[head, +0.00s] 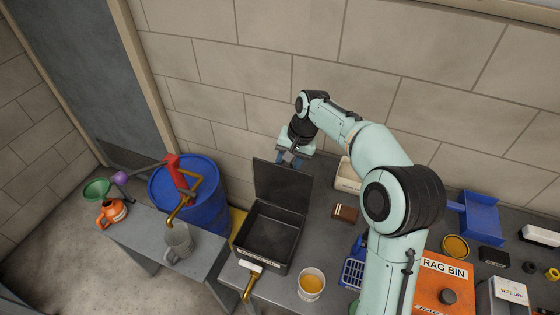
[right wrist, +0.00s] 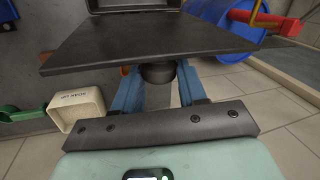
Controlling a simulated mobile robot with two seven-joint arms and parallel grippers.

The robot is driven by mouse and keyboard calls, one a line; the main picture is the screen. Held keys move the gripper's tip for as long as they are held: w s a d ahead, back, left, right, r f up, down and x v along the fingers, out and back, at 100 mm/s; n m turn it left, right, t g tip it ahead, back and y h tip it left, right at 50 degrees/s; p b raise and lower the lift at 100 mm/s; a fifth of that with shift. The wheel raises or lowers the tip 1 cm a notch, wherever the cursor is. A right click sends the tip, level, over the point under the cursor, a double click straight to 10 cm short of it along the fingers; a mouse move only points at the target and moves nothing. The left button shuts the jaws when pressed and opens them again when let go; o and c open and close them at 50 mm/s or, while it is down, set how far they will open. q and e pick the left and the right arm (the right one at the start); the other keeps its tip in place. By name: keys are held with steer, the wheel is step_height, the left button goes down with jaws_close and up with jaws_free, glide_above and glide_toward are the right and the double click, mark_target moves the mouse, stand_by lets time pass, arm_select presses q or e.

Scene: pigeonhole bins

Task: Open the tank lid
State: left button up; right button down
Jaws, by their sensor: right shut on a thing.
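The tank (head: 262,262) is a black open-topped box on the grey bench. Its flat black lid (head: 284,187) stands raised, nearly upright, along the tank's back edge, and the inside shows dark. My right gripper (head: 290,158) is behind the lid's upper edge. In the right wrist view the lid (right wrist: 150,38) spans the top, and the blue fingers of my right gripper (right wrist: 158,90) are shut around a round black knob (right wrist: 158,73) on the lid's outer face. My left gripper is not in view.
A cup of amber liquid (head: 311,283) stands right of the tank. A brown block (head: 345,212) and a cream bin (head: 348,177) lie behind it. A blue drum (head: 205,212) with a red pump stands left. An orange rag bin (head: 440,290) is at right.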

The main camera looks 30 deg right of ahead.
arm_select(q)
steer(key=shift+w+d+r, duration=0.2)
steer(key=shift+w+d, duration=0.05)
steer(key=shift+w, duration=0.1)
arm_select(e)
steer(key=shift+w+d+f, duration=0.25)
steer(key=shift+d+f, duration=0.1)
steer(key=shift+d, duration=0.3)
steer(key=c, duration=0.9)
jaws_free()
steer(key=shift+o, duration=1.1)
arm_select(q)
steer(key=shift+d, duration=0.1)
arm_select(e)
steer(key=shift+r, duration=0.1)
